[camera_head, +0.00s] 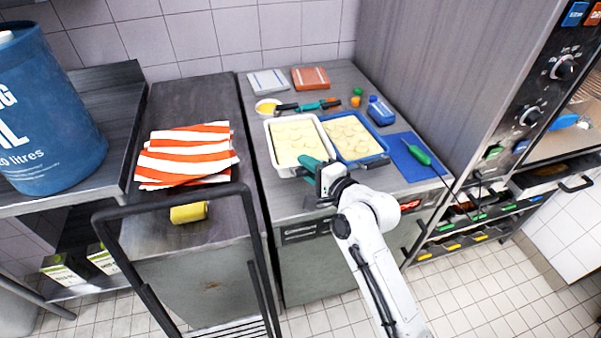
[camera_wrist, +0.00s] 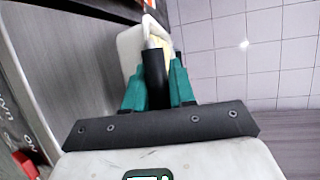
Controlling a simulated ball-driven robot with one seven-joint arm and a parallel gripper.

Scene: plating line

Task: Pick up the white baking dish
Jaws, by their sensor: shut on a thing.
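The white baking dish (camera_head: 270,148) stands on the steel counter, filled with pale, sliced-looking food. In the wrist view its white wall and rim (camera_wrist: 128,48) show just beyond my fingers. My gripper (camera_head: 309,164) has its teal fingers at the dish's near right edge. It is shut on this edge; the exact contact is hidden. In the wrist view, a black rod with a grey tip lies between the fingers (camera_wrist: 157,72); I cannot tell what it is. The dish appears level, and I cannot tell whether it is clear of the counter.
A blue dish (camera_head: 388,158) with similar food stands close on the right. A blue board (camera_head: 405,168) with a green-handled tool (camera_head: 417,152) lies further right. Behind are a small bowl (camera_head: 268,106), tools and a blue container (camera_head: 380,111). Striped cloths (camera_head: 185,155) lie on the left counter.

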